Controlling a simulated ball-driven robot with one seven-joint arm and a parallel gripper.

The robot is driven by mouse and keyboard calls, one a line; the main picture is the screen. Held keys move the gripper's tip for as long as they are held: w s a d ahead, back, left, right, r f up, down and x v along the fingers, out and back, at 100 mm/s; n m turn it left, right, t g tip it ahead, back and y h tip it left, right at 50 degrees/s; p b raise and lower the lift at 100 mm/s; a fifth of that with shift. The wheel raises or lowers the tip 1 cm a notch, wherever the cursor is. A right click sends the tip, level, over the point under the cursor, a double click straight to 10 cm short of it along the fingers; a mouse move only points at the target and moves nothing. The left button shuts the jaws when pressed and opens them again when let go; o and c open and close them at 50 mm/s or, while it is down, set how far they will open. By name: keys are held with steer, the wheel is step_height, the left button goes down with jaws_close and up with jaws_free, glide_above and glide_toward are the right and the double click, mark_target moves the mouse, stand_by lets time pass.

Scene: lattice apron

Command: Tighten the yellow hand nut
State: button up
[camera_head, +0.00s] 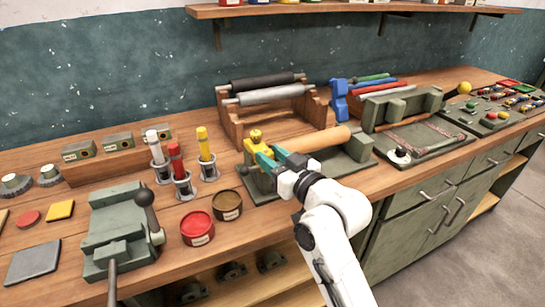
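The yellow hand nut (254,136) stands at the left end of a green fixture (362,151) that carries a wooden roller (316,138). My gripper (259,153) has teal fingers and reaches in from the lower right. Its fingertips are at the nut, just below its top in the picture. The fingers overlap the lower part of the nut and hide it. I cannot tell whether they touch it or how far apart they are.
Yellow, red and white handled tools (206,153) stand in holders to the left. A red tin (197,228) and a brown tin (227,205) sit in front. A green vise (120,230) stands at front left. A roller rack (272,108) is behind.

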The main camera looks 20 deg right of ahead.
steer(key=c, duration=0.5)
steer(key=p, duration=0.1)
steer(key=m+h+p, duration=0.1)
steer(key=shift+a+r+p, duration=0.15)
steer(key=shift+a+p, duration=0.1)
steer(key=shift+p, duration=0.05)
steer(key=m+h+b, duration=0.1)
steer(key=h+b, duration=0.1)
steer(key=m+h+b, duration=0.2)
steer(key=h, duration=0.1)
steer(key=m+h+b, duration=0.1)
steer(key=h+b, duration=0.1)
steer(key=shift+a+f, duration=0.35)
steer(key=shift+a, duration=0.05)
steer(key=shift+r+m+g+h+b, duration=0.2)
steer(key=shift+m+g+h+b, duration=0.1)
steer(key=shift+m+h+b, duration=0.5)
steer(key=o, duration=1.1)
steer(key=shift+c, duration=0.2)
